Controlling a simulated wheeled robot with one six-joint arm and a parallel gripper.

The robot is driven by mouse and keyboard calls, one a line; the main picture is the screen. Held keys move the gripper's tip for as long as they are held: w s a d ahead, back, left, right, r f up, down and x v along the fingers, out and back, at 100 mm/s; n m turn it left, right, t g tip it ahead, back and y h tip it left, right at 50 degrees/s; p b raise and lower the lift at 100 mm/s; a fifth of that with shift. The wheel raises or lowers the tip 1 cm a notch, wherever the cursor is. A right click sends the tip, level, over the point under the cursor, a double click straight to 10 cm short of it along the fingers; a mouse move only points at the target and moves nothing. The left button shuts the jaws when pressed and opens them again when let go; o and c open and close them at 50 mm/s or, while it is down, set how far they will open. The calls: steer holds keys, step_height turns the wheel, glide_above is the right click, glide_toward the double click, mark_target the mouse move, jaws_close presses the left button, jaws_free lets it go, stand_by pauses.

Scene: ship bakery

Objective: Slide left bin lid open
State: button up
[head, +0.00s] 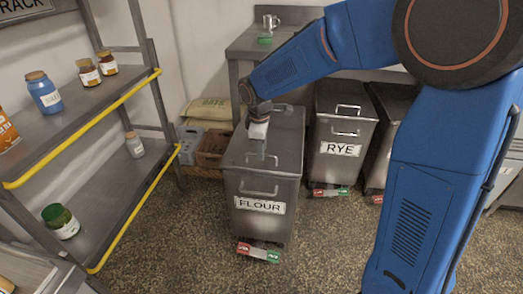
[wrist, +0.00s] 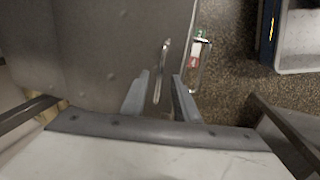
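The left bin (head: 285,215) is a grey metal bin with a FLOUR label (head: 259,205). Its flat metal lid (head: 285,135) covers the top in the head view. The lid also fills the upper left of the wrist view (wrist: 100,50). My gripper (head: 262,153) points down over the front part of the lid. In the wrist view its two fingers (wrist: 160,85) are apart, with a thin metal handle (wrist: 165,52) between them. I cannot tell whether either finger touches it. A second handle (head: 259,190) is on the bin's front.
A RYE bin (head: 343,165) stands close to the right, with another bin beyond it. A shelf rack (head: 90,115) with jars and yellow edges stands on the left. Crates (head: 211,150) and a sack are behind. The floor (head: 190,245) in front is clear.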

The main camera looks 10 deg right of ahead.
steer(key=shift+w+f, duration=0.1)
steer(key=shift+f, duration=0.35)
jaws_close()
glide_above(271, 129)
steer(key=shift+w, duration=0.2)
jaws_free()
steer(key=shift+r, duration=0.15)
steer(key=s+a+r, duration=0.1)
steer(key=s+r, duration=0.2)
steer(key=r, duration=1.3)
steer(key=shift+s+r, duration=0.15)
steer(key=shift+r, duration=0.25)
